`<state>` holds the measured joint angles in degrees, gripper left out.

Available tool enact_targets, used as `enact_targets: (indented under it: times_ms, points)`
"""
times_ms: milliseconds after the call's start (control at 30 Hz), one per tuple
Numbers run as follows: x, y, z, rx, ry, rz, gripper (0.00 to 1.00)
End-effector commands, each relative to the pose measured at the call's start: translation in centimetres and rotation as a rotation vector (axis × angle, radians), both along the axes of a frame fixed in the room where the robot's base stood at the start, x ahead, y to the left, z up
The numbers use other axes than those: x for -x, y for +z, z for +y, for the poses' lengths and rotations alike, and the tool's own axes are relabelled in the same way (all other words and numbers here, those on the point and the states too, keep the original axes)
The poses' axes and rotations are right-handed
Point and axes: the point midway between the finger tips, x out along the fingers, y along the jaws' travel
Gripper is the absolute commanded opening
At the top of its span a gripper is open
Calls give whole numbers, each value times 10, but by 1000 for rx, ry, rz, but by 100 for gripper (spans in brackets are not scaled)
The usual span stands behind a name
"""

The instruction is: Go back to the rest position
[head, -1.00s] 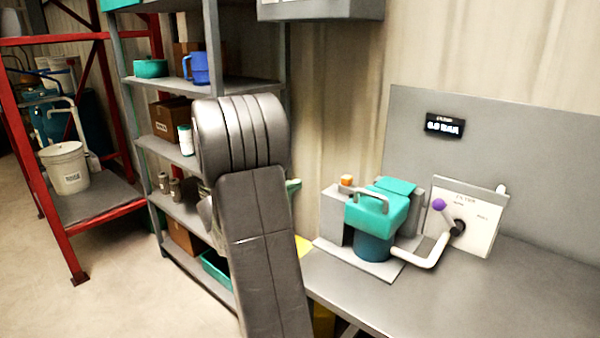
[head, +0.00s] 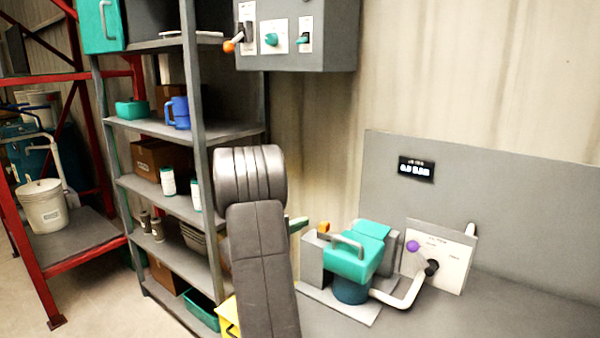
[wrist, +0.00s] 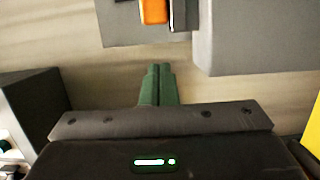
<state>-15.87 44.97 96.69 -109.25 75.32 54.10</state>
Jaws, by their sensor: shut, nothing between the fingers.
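My gripper (wrist: 158,84) shows in the wrist view as two green fingers side by side, closed against each other with nothing between them. It points toward the pale corrugated wall. In the head view my grey arm stands in the middle, in front of the shelf's right end, and hides most of the gripper. Only a small green tip (head: 298,222) shows to the right of the arm, left of the teal pump (head: 352,262) and apart from it.
The grey bench (head: 480,300) carries the pump and a white filter panel (head: 440,256) with a purple-knobbed lever. A grey control box (head: 300,55) hangs on the wall above. A grey shelf (head: 190,130) with jugs and boxes stands at left, beside a red rack (head: 45,270).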

Motion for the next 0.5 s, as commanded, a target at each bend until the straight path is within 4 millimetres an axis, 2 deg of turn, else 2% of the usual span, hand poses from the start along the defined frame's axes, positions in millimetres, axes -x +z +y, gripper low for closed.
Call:
enact_targets:
  times_ms: [33, 500]
  points:
    - [-1, 4, 0, 1, 0, 2, 0]
    - [-6, 0, 6, 0, 1, -1, 0]
